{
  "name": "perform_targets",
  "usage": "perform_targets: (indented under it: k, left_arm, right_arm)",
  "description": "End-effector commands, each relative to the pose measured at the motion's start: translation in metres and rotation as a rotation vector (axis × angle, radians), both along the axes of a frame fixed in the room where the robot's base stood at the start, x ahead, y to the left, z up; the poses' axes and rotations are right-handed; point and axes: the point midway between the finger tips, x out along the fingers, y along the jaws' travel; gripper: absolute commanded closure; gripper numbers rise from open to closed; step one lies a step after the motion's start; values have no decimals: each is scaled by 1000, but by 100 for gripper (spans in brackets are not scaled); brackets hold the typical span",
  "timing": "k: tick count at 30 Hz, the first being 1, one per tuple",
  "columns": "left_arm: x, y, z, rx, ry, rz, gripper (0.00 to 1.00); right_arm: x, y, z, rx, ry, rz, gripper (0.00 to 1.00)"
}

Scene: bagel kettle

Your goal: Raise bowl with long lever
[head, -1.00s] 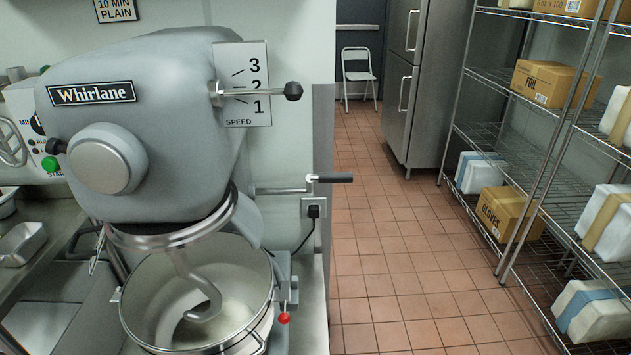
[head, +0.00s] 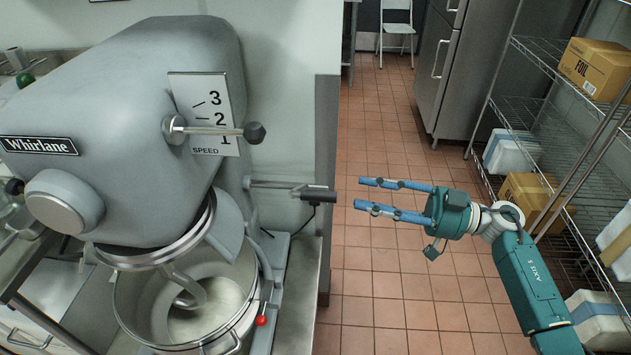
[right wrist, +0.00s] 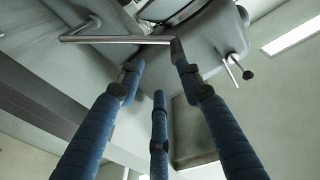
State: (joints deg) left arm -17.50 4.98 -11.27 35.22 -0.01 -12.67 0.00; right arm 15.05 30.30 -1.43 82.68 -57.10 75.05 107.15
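The grey Whirlane mixer (head: 120,110) stands at the left in the head view. Its steel bowl (head: 240,275) sits low under the dough hook. The long lever (head: 275,185) sticks out to the right from the mixer's side and ends in a dark handle (head: 318,194). My right gripper (head: 358,193) is open, its blue fingers pointing left at the handle from a short distance. In the right wrist view the lever (right wrist: 115,39) crosses above the spread fingers, its dark handle (right wrist: 177,48) near the right fingertip; contact cannot be told. My left gripper is not in view.
A shorter speed lever (head: 215,131) with a black knob juts out above the long lever. A wall edge (head: 327,130) stands just behind the handle. Wire shelves (head: 540,135) with boxes stand at the right. The tiled floor (head: 385,280) between is clear.

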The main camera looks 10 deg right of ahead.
Motion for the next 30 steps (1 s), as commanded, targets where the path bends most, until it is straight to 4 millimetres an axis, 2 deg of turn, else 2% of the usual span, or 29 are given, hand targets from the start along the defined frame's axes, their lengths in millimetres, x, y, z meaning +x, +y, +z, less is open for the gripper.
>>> perform_targets:
  k: [1, 6, 11, 21, 25, 30]
  left_arm:
    - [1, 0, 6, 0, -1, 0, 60]
    - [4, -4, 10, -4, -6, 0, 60]
    - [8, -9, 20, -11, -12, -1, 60]
    - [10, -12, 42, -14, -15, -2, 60]
    - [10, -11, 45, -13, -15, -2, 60]
    - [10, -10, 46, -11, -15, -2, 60]
  right_arm:
    - [-8, 1, 11, -33, 8, 42, 64]
    - [-20, 9, 19, -81, 39, 102, 64]
    - [-16, 31, 22, -78, 39, 106, 64]
    - [-3, 91, 21, -76, 40, 102, 64]
    - [0, 104, 20, -77, 39, 100, 64]
    - [1, 109, 18, -79, 39, 100, 64]
